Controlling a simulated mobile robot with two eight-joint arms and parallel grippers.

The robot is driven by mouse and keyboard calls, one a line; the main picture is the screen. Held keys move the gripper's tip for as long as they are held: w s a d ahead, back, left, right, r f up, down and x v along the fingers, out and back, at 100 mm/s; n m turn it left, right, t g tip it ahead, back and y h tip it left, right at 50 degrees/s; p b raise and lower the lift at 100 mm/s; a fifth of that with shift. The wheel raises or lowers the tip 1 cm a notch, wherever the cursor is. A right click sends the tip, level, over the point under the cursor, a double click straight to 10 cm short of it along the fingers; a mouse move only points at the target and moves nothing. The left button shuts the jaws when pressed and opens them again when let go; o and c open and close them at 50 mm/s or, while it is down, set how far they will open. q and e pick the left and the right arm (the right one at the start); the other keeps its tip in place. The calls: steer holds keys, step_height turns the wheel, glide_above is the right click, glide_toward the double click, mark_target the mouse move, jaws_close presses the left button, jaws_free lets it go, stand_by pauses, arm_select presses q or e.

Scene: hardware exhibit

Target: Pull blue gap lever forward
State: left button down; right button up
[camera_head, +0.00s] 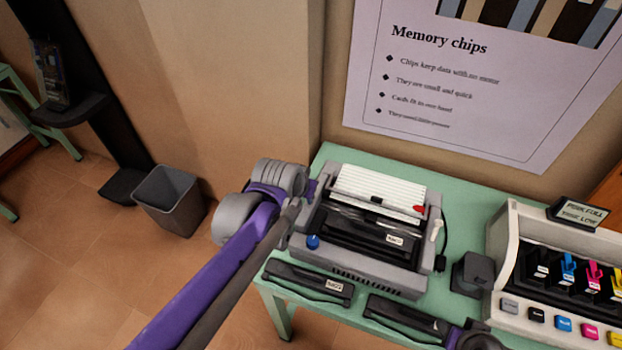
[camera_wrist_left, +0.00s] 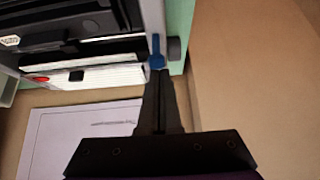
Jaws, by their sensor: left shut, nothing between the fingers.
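In the left wrist view, a blue lever (camera_wrist_left: 156,50) stands at the side of the printer, beside the end of its white strip. My left gripper (camera_wrist_left: 160,73) is shut and empty, its tips right at the lever's near end; I cannot tell whether they touch. In the head view, the grey and black printer (camera_head: 365,262) sits on the green table, and a blue knob (camera_head: 313,242) shows at its front left. I cannot tell if this knob is part of the same lever. My left wrist hides the printer's left side there.
Black cartridges (camera_head: 310,284) lie along the table's front edge. A grey block (camera_head: 471,272) and an ink unit (camera_head: 507,248) with coloured tabs stand to the right. The wall with a poster (camera_head: 455,90) is close behind. A grey bin (camera_head: 170,200) stands on the floor.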

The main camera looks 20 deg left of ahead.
arm_select(q)
steer(key=shift+s+f+t, duration=0.1)
steer(key=shift+s+t, duration=0.3)
steer(key=shift+t, duration=0.1)
steer(key=shift+w, duration=0.15)
steer(key=shift+r+p, duration=0.65)
steer(key=shift+r, duration=0.25)
